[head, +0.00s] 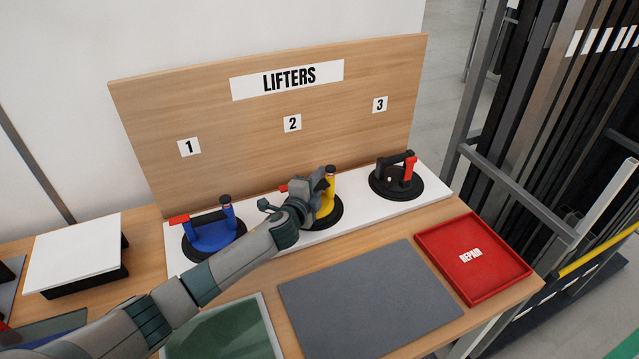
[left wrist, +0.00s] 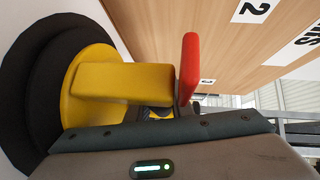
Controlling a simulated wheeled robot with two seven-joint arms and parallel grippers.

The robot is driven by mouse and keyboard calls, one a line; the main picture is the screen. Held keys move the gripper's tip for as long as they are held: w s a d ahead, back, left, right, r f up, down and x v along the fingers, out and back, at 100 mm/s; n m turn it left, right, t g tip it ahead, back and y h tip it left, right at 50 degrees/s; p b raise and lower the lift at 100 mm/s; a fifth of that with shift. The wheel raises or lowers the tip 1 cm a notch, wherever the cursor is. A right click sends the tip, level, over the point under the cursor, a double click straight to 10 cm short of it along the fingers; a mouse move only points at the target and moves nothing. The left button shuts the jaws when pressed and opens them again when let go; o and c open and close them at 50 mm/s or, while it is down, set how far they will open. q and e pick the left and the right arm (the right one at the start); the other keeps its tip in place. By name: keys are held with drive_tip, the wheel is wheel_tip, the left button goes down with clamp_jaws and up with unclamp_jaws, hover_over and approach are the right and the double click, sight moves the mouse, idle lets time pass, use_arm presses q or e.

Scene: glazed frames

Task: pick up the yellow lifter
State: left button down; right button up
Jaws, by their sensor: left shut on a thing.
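The yellow lifter (head: 325,206) stands on the white strip below the number 2, its black suction cup down on the strip. My left gripper (head: 318,186) is at its handle and shut on it, hiding much of the lifter in the head view. In the left wrist view the yellow lifter (left wrist: 108,84) fills the left side, with its black cup and a red lever (left wrist: 189,65). The fingertips are hidden there behind the gripper body. My right gripper is not in view.
A blue lifter (head: 212,236) stands left below number 1, and a black lifter with red parts (head: 396,176) right below number 3. A red REPAIR tray (head: 473,283) lies at the right. A grey mat (head: 370,298) lies clear in front. The LIFTERS board (head: 230,120) stands behind.

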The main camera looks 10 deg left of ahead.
use_arm(q)
wheel_tip(320, 180, up, 4)
drive_tip(key=shift+b, duration=0.4)
drive_tip(key=s+d+r+b, duration=0.2)
drive_tip(key=s+d+r, duration=0.3)
drive_tip(key=s, duration=0.5)
drive_tip(key=shift+s+r+b, duration=0.2)
drive_tip(key=shift+r+b, duration=0.1)
drive_tip(key=shift+r, duration=0.55)
